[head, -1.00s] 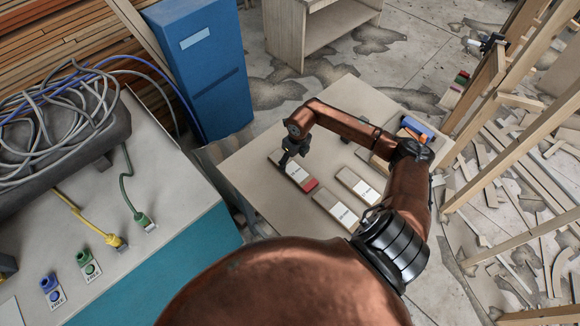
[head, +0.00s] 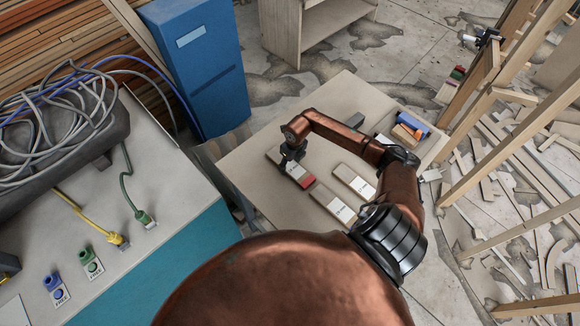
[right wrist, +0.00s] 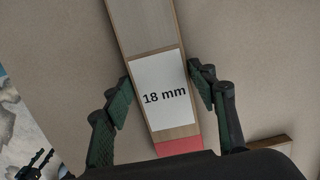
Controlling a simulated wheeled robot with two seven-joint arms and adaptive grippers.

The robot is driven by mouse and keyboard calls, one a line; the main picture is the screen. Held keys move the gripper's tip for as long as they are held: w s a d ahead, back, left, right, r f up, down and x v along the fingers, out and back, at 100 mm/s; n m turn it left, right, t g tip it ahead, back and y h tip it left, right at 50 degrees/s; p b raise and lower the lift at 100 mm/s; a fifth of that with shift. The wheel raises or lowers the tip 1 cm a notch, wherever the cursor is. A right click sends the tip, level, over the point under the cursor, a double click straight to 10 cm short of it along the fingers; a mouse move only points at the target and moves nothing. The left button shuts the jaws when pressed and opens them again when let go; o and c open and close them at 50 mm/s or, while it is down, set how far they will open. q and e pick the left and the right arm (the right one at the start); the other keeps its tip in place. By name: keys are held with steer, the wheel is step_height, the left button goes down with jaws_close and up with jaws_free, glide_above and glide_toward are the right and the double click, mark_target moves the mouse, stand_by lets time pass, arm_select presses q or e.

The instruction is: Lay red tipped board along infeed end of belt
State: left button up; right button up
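The red tipped board (head: 301,176) lies flat on the light table, its red end toward the lower right. In the right wrist view the board (right wrist: 140,25) carries a white "18 mm" label, with the red tip (right wrist: 178,148) at the bottom. My right gripper (head: 289,162) is over the board. In the right wrist view its open fingers (right wrist: 160,80) stand on either side of the board by the label, with a small gap at the right finger; contact at the left is unclear. My left gripper is not in view. I cannot make out a belt.
Two other labelled boards, one nearer (head: 334,204) and one farther right (head: 354,182), lie beside it on the table (head: 245,165). A bin with blue and wooden pieces (head: 410,127) stands at the back right. A blue cabinet (head: 200,70) and a cable bench (head: 150,180) are left.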

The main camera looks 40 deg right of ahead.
steer(key=c, duration=1)
steer(key=shift+r, duration=0.15)
